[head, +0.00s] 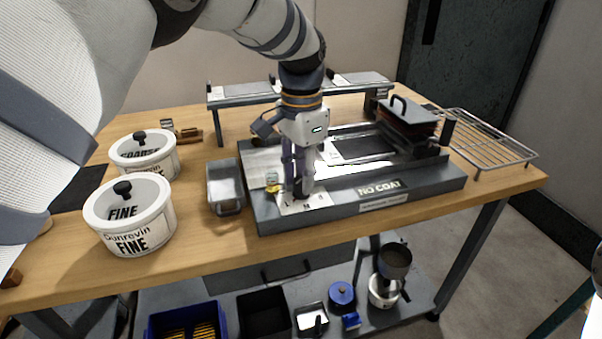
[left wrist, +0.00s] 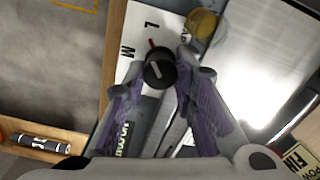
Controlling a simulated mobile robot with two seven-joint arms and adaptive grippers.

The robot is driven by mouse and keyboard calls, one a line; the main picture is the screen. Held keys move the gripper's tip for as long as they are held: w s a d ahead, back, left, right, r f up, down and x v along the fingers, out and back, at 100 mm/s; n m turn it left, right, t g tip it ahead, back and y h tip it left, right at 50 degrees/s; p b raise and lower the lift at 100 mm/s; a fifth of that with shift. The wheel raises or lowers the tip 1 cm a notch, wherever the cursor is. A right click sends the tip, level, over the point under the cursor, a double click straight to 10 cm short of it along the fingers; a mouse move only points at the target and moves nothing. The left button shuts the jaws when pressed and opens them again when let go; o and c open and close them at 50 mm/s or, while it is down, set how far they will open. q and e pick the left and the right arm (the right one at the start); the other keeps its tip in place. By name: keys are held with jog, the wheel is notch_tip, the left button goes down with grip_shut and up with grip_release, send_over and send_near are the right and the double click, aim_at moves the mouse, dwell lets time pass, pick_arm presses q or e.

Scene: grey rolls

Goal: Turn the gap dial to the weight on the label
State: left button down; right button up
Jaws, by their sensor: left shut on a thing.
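The gap dial is a small black knob (left wrist: 160,68) on a white plate (left wrist: 134,74) in the left wrist view. The letters L and M are readable on the plate; a third mark is not clear. A short red mark at the knob's edge lies on the side toward L. My left gripper (head: 299,194) points down at the machine's front left corner. Its purple fingers (left wrist: 168,84) are shut on the dial from both sides. I cannot read a weight label.
The grey machine (head: 238,196) carries a "NO COAT" sign (head: 380,188). A metal tin (head: 226,190) stands close left of it, with two white tubs, FINE (head: 130,225) and COARSE (head: 145,155), farther left. A wire rack (head: 490,140) is at right. Bins stand on the lower shelf.

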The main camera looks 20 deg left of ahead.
aim_at(301, 179)
pick_arm(q)
jog(key=n, duration=0.9)
jog(key=shift+n, duration=0.4)
pick_arm(e)
jog(key=shift+w+r, duration=0.4)
pick_arm(q)
jog(key=c, duration=1.3)
grip_release()
jog(key=shift+r, duration=0.1)
notch_tip(301, 179, up, 12)
